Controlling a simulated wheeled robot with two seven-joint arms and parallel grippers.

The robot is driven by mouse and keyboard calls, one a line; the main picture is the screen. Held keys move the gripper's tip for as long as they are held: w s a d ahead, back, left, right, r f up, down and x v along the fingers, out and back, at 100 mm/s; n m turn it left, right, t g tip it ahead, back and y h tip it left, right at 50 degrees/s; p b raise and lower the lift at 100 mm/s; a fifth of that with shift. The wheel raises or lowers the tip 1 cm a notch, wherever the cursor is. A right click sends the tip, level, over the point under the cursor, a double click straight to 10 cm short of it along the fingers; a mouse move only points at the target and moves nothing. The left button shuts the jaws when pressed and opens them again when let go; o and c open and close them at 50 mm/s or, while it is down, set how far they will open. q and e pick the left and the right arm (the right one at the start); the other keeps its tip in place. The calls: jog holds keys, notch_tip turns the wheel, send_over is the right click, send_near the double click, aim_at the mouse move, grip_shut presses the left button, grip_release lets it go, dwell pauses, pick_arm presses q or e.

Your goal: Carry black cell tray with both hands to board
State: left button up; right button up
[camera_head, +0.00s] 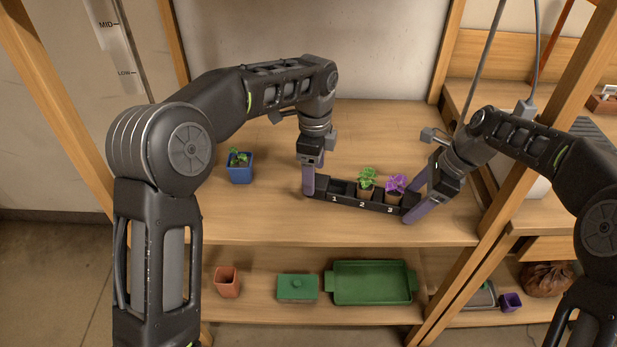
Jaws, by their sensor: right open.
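The black cell tray (345,199) sits on the upper wooden board (270,222), with white numbers 1, 2 and 3 on its front. Cell 1 looks empty. A green plant (367,178) in a brown pot is in cell 2, and a purple-flowered plant (395,183) is in cell 3. My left gripper (309,184) points down at the tray's left end; only one purple finger shows clearly, so its opening is hard to judge. My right gripper (421,203) is open at the tray's right end, its purple fingers tilted down to the left.
A blue pot (240,171) with a seedling stands left of the tray. The lower shelf holds a terracotta pot (227,281), a green lidded box (297,288) and a green tray (371,283). A wooden post (505,228) stands right of my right gripper. The board behind the tray is clear.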

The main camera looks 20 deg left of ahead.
pick_arm(q)
notch_tip(320, 180, up, 4)
jog(key=shift+r, duration=0.2)
pick_arm(e)
notch_tip(320, 180, up, 10)
jog(key=shift+r, duration=0.1)
dwell(0.6)
dwell(0.4)
